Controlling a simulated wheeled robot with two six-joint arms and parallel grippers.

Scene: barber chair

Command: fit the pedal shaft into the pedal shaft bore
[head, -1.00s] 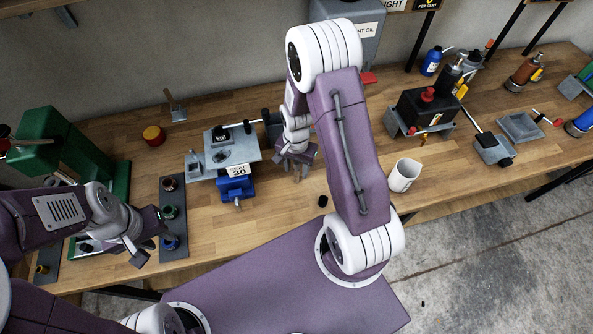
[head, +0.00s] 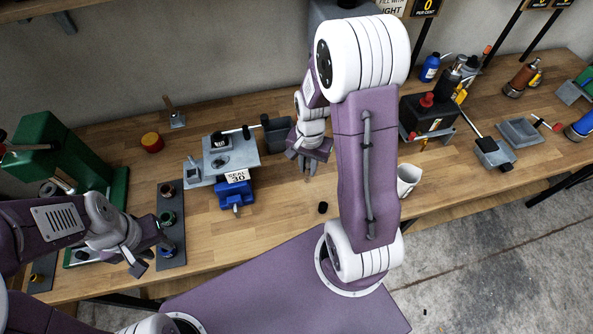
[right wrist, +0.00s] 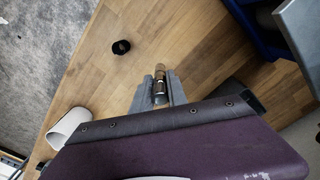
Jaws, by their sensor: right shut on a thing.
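My right gripper (head: 308,168) is shut on a small brass-and-dark cylindrical piece, likely the pedal shaft (right wrist: 160,84), which sticks out past the fingertips in the right wrist view. The gripper hangs over the bench, right of a grey metal plate fixture (head: 240,153) with a blue vise-like block (head: 235,194) at its front. I cannot make out the pedal shaft bore in either view. My left gripper (head: 154,258) is at the left, by a dark strip holding several small cups; its fingers look apart and empty.
A small black cap (head: 323,207) stands on the bench, and it also shows in the right wrist view (right wrist: 121,47). A white mug (head: 408,178) is near the front edge. Bare wood lies between the fixture and the cap.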

